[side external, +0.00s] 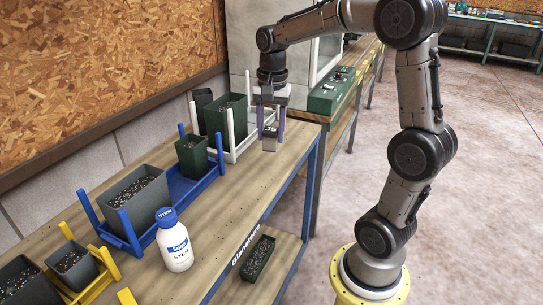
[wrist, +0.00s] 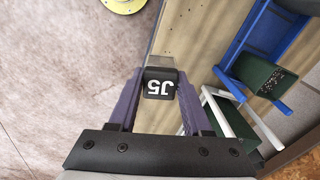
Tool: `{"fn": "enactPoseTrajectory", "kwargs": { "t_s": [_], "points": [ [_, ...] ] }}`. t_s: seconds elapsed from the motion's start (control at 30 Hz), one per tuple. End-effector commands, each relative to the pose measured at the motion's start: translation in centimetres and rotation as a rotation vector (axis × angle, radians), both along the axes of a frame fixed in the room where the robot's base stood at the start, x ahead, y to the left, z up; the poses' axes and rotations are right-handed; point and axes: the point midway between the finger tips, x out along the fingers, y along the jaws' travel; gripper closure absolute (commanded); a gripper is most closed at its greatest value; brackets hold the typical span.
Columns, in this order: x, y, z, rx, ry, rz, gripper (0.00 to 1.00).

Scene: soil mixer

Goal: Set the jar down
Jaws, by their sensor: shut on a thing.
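A small jar (side external: 269,145) has a grey body and a dark top marked J5. My gripper (side external: 270,128) is shut on it, with a purple finger on each side. The jar is upright over the far end of the wooden bench (side external: 215,205), near its front edge. I cannot tell whether its base touches the bench. In the wrist view the dark J5 top (wrist: 160,83) shows between the fingers, with part of the grey body beyond it.
A white rack (side external: 237,150) with a dark green pot stands left of the jar. A blue rack (side external: 185,190), a yellow rack (side external: 85,290) and a white bottle (side external: 175,248) stand nearer along the bench. A green control box (side external: 330,92) is behind right.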

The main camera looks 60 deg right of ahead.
Motion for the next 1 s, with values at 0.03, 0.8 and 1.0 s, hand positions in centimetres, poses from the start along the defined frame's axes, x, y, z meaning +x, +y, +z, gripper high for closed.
{"fn": "enactPoseTrajectory", "kwargs": {
  "t_s": [0.03,0.8,1.0],
  "points": [
    [0.0,-2.1,-0.2,0.001,0.005,-0.037,1.0],
    [3.4,-14.2,-5.1,0.02,0.033,-0.227,1.0],
    [6.0,-16.3,-8.1,0.022,0.036,-0.226,1.0]
  ]
}}
